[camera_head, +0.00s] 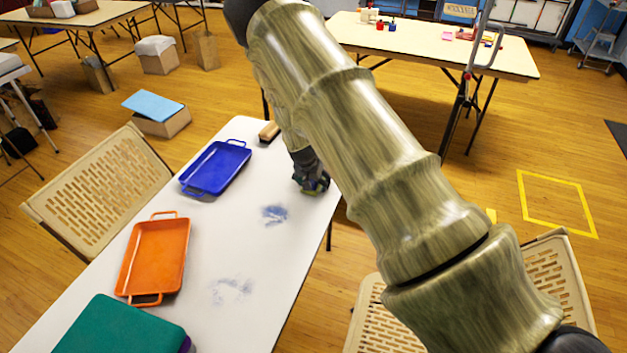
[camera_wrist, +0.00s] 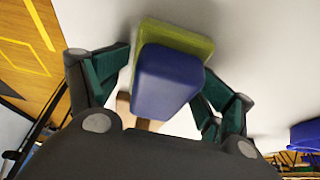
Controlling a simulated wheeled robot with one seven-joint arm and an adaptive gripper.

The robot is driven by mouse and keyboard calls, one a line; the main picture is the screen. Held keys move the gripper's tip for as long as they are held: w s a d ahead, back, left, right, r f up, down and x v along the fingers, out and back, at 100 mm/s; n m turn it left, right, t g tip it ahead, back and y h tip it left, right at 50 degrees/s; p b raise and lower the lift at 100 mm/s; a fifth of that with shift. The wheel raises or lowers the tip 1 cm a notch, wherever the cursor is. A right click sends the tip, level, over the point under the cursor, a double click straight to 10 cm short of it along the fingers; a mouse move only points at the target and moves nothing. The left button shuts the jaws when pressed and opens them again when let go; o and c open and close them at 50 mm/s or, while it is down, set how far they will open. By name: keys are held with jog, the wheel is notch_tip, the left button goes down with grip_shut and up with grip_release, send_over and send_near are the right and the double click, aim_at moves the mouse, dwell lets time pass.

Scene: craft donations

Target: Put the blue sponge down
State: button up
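The blue sponge (camera_wrist: 168,80) has a yellow-green layer on its far side, toward the table. My gripper (camera_wrist: 169,62) has its teal finger pads on both sides of the sponge, with the tips against it. In the head view my gripper (camera_head: 312,182) is low over the right edge of the white table (camera_head: 205,220). My arm and fingers hide most of the sponge there. I cannot tell whether its underside touches the table.
A blue tray (camera_head: 216,167), an orange tray (camera_head: 155,257) and a teal-topped box (camera_head: 118,326) line the table's left side. A brown block (camera_head: 269,131) lies near the far end. Blue smudges (camera_head: 274,214) and fainter ones (camera_head: 232,290) mark the otherwise clear right side. Chairs flank the table.

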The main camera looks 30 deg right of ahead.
jog(key=shift+s+a, duration=0.1)
dwell(0.4)
jog(key=shift+r, duration=0.7)
jog(key=b+v, duration=0.2)
jog(key=v, duration=0.9)
jog(key=shift+a+r, duration=0.2)
jog(key=shift+r, duration=0.05)
jog(key=shift+s, duration=0.1)
